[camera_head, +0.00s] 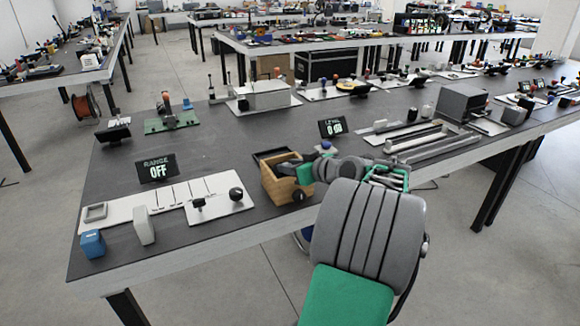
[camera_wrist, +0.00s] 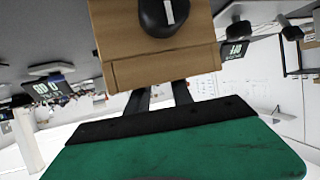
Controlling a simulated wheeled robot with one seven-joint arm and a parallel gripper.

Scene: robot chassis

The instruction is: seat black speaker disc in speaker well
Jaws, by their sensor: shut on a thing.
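My gripper (camera_head: 288,167) reaches over the box. In the wrist view its two dark fingers run close together behind the box wall, which hides their tips. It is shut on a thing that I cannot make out. I cannot clearly identify the speaker disc or the well.
A dark flat tray (camera_head: 272,153) lies behind the box. A small display (camera_head: 332,128) stands behind it to the right. A white panel with a knob (camera_head: 222,206) is to the left, and metal rails (camera_head: 430,146) are to the right.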

